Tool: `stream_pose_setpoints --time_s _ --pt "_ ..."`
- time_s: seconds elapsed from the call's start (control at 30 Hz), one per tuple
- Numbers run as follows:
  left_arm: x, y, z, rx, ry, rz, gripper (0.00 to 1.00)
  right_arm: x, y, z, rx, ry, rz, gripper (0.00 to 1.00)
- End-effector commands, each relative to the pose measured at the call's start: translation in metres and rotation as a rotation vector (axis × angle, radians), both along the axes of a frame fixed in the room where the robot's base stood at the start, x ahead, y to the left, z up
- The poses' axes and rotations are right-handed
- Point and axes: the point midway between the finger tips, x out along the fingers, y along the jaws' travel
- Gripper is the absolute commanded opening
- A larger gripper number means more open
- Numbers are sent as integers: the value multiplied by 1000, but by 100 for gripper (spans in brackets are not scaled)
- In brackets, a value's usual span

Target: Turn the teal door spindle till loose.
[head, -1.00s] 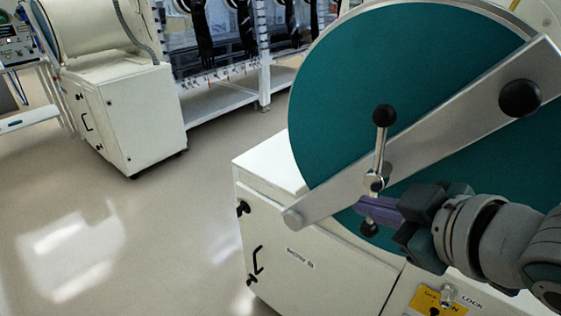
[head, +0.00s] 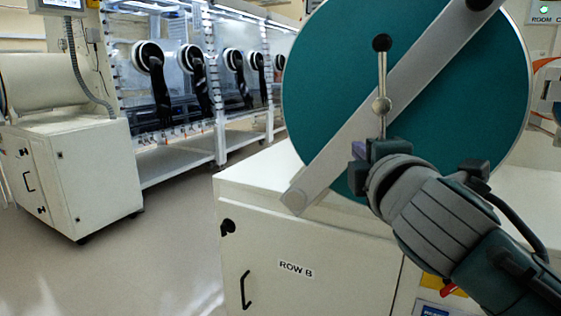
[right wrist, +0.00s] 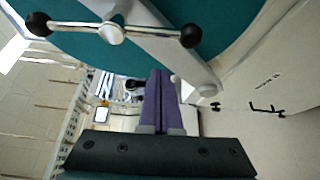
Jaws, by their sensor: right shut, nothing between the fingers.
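The round teal door (head: 300,110) stands upright on a white cabinet, with a silver bar running diagonally across its face. The spindle (head: 382,104) sits on that bar: a round metal hub with a thin cross-handle and black ball ends. Its upper ball shows in the head view; the lower end is hidden behind my right gripper (head: 360,150). In the right wrist view the spindle (right wrist: 112,33) lies across the top with both balls visible. My right gripper's purple fingers (right wrist: 158,75) are shut and empty, below the right-hand ball in that picture, apparently apart from it. My left gripper is out of view.
The white cabinet marked ROW B (head: 310,235) stands below the door. Another white cabinet (head: 75,175) stands at the left, and a row of glove ports with black gloves (head: 200,80) runs behind. Pale floor (head: 175,240) between the cabinets is clear.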

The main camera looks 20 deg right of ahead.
Motion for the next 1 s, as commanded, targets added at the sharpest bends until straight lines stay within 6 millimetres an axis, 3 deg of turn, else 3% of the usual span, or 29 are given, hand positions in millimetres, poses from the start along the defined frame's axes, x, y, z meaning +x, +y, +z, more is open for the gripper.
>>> stream_pose_setpoints --time_s 0.1,0.37,0.63,1.0 --pt "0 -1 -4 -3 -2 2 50 22 -10 -2 -1 -1 -2 0" --pt "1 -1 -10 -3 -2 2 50 55 -25 -3 3 0 -2 0" --pt "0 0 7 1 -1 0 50 25 -39 1 3 2 0 0" --pt "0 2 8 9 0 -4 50 19 -42 1 2 0 0 0"
